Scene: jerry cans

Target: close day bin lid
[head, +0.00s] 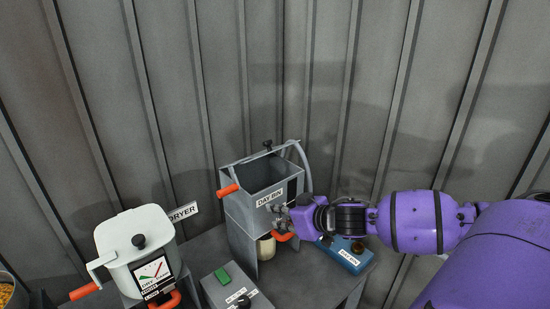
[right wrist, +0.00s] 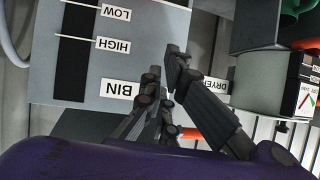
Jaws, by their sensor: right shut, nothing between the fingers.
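The day bin (head: 240,211) is a grey box on a stand, with a "DAY BIN" label on its front. Its top is open and the dark inside shows. A thin grey edge with a black knob (head: 267,146) stands at its back rim, seemingly the raised lid, seen nearly edge-on. An orange grip (head: 228,190) sticks out at the bin's left. My right gripper (head: 283,214) is shut and empty at the bin's front right, below the rim. In the right wrist view, its fingers (right wrist: 165,73) are beside the bin's labelled face (right wrist: 132,52); contact is unclear.
A white dryer (head: 125,245) with a black knob stands at the left. A grey control box (head: 222,292) with a green button is in front. A blue box (head: 345,257) lies right of the bin, under my right arm. A ribbed wall (head: 220,80) closes the back.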

